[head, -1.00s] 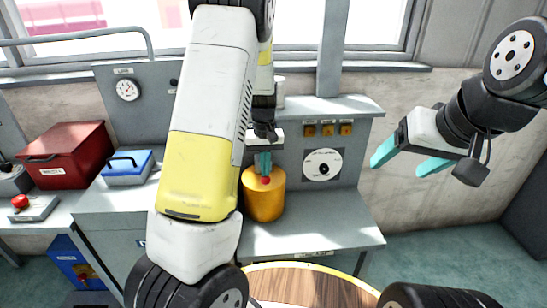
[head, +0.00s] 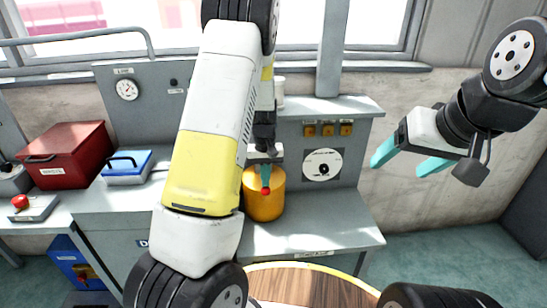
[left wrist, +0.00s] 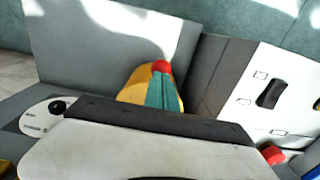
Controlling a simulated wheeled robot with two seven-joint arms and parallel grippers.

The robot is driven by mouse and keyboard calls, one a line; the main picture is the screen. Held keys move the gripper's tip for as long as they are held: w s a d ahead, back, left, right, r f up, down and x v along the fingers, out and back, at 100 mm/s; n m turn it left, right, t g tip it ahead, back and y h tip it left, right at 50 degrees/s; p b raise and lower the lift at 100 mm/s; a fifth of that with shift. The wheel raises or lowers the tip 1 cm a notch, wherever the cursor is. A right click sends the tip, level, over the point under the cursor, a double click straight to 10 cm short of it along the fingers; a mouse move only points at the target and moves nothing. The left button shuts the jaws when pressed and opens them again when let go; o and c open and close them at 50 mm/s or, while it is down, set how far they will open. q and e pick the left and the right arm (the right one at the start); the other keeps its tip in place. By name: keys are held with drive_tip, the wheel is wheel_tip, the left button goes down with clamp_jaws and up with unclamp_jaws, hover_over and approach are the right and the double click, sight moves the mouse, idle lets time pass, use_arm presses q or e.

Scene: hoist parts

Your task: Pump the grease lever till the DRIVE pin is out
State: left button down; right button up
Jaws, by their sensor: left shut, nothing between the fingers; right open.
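An orange-yellow grease pot (head: 263,205) stands on the grey bench; it also shows in the left wrist view (left wrist: 135,88). The red knob (head: 266,191) of its lever shows in front of the pot. My left gripper (head: 266,178) is shut and empty, its teal fingertips just above the knob and apparently touching it. In the left wrist view the fingers (left wrist: 160,92) end at the red knob (left wrist: 161,66). The rest of the lever is hidden. My right gripper (head: 411,157) is open and empty at the right. I cannot make out the DRIVE pin.
A white disc plate (head: 323,165) and several amber blocks (head: 327,130) are on the back panel. A red toolbox (head: 68,155) and a blue box (head: 127,168) stand at the left. The bench right of the pot is clear.

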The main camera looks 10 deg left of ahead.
use_arm(q)
wheel_tip(320, 180, up, 8)
drive_tip(key=shift+s, duration=0.35)
idle(0.5)
drive_tip(key=shift+d, duration=0.1)
idle(0.3)
drive_tip(key=shift+w+f, duration=0.2)
drive_tip(key=shift+f, duration=1.8)
drive_tip(key=shift+w+f, duration=0.2)
drive_tip(key=shift+f, duration=1.8)
wheel_tip(320, 180, up, 8)
drive_tip(key=shift+s, duration=0.4)
